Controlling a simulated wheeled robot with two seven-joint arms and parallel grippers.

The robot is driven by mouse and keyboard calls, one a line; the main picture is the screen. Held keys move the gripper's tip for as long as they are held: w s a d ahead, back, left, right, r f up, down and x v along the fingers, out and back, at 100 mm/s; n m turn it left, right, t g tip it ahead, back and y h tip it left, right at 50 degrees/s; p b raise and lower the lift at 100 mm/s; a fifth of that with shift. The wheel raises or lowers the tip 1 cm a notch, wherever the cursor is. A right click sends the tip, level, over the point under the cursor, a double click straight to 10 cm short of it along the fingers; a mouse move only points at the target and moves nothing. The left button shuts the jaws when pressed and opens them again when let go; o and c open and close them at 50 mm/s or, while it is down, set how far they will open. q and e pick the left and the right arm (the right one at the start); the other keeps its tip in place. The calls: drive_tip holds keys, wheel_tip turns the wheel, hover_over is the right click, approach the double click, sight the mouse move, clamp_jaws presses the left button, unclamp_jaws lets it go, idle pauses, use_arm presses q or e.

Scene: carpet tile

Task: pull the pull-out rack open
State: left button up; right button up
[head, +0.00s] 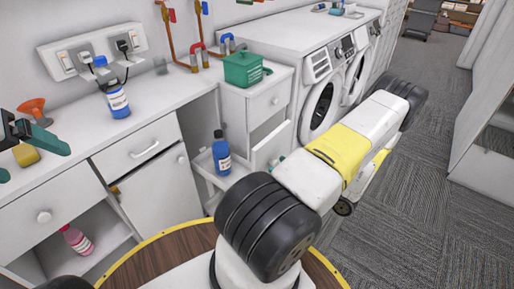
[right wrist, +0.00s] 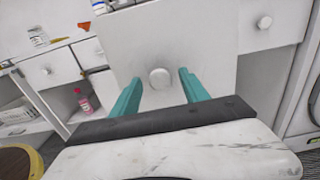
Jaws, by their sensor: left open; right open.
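The pull-out rack (head: 207,168) stands partly out from its gap in the counter, with a blue bottle (head: 222,152) upright on its tray. Its white front panel (head: 268,147) shows in the head view and fills the middle of the right wrist view (right wrist: 150,45). A round white knob (right wrist: 160,78) is on that panel. My right gripper (right wrist: 155,82) is open, with one teal finger on each side of the knob. Contact cannot be told. My left gripper (head: 28,152) is open at the left edge, over the counter.
A blue-labelled bottle (head: 117,102) stands on the counter. A green basket (head: 243,70) sits on the cabinet right of the rack. Washing machines (head: 322,105) stand beyond. Carpeted floor (head: 420,190) is free at right.

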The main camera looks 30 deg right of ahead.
drive_tip(key=v, duration=0.6)
drive_tip(key=shift+s, duration=0.3)
drive_tip(key=shift+d, duration=0.1)
